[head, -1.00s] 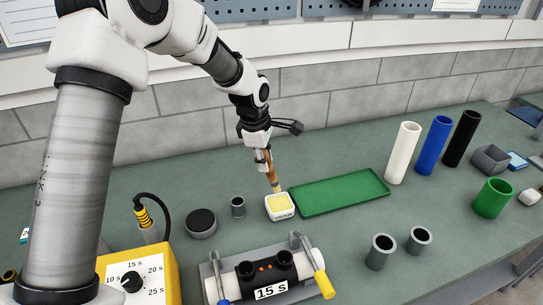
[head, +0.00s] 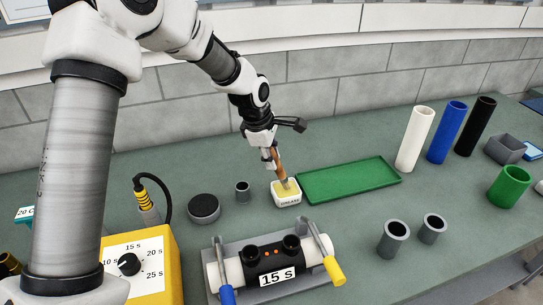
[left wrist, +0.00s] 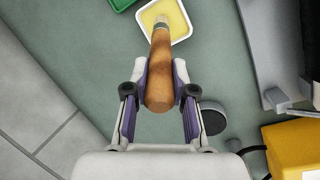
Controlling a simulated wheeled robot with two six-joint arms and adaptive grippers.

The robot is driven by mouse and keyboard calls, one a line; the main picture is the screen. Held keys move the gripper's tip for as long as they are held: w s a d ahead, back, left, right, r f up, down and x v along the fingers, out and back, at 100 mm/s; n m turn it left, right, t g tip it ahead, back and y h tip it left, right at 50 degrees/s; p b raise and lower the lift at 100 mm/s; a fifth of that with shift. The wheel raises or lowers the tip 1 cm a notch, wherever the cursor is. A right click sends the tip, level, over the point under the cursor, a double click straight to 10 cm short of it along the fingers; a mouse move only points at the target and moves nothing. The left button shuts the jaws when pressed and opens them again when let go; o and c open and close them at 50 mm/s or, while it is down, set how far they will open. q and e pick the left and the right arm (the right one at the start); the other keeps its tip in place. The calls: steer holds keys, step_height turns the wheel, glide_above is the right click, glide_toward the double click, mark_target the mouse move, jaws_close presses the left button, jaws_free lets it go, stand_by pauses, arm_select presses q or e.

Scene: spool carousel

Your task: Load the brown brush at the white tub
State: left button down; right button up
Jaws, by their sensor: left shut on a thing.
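My left gripper (head: 270,158) is shut on the brown wooden handle of the brush (head: 280,167). The brush is tilted, its lower end pointing down at the white tub (head: 287,201). My right gripper is out of view.
A green tray (head: 350,182) lies right beside the tub. In front is a clamped cylinder marked 15 s (head: 228,272). A yellow timer box (head: 160,270) stands front left.

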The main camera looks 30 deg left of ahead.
arm_select(q)
steer(key=shift+r, duration=0.1)
steer(key=shift+f, duration=0.55)
stand_by(0.8)
steer(key=shift+s, duration=0.1)
stand_by(1.5)
steer(key=shift+p, duration=0.3)
step_height(320, 180, up, 7)
steer(key=p, duration=0.7)
